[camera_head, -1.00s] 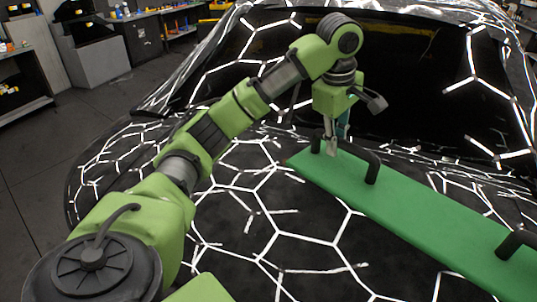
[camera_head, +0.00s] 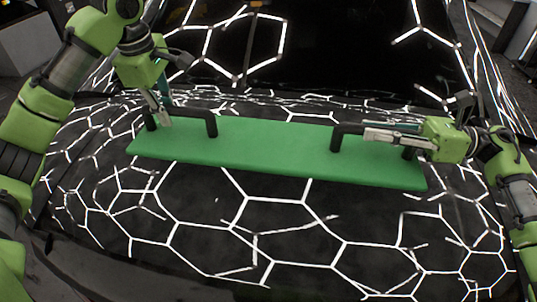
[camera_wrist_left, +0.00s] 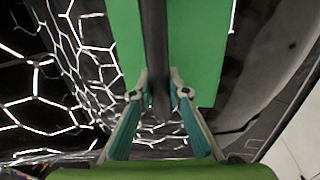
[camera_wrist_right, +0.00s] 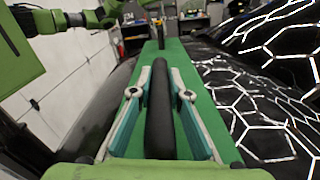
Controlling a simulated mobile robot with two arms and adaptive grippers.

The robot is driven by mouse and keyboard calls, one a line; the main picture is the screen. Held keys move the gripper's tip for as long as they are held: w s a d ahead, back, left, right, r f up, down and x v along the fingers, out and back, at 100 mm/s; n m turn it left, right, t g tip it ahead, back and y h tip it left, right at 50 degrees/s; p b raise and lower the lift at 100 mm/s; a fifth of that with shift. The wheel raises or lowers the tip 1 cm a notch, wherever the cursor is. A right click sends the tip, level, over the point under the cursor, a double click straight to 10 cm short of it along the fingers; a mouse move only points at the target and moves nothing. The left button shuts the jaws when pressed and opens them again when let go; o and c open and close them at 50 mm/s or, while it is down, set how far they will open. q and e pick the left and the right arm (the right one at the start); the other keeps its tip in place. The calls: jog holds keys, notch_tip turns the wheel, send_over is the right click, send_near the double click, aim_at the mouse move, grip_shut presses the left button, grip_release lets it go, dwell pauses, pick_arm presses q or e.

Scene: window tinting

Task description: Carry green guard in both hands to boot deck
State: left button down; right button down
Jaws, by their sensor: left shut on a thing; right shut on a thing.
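The green guard (camera_head: 270,147) is a long flat board with two black bar handles. In the head view it spans left to right over the glossy black car surface; I cannot tell whether it touches. My left gripper (camera_head: 163,112) is shut on the left handle (camera_head: 212,124); the left wrist view shows its fingers (camera_wrist_left: 161,92) on either side of the black bar. My right gripper (camera_head: 372,135) is shut on the right handle (camera_head: 336,140); the right wrist view shows its fingers (camera_wrist_right: 160,92) along both sides of the bar. The boot deck is not clearly told apart.
The black car body (camera_head: 250,225) with white hexagon light reflections fills the area in front of and below the guard. The dark rear glass (camera_head: 330,50) rises behind it. Workshop benches (camera_wrist_right: 190,22) show far off in the right wrist view.

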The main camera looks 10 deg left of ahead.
aim_at(172, 131)
pick_arm(q)
jog(key=shift+r, duration=0.1)
pick_arm(e)
jog(key=shift+r, duration=0.15)
jog(key=shift+d, duration=0.1)
pick_arm(q)
jog(key=shift+f, duration=0.2)
pick_arm(e)
jog(key=shift+f, duration=0.2)
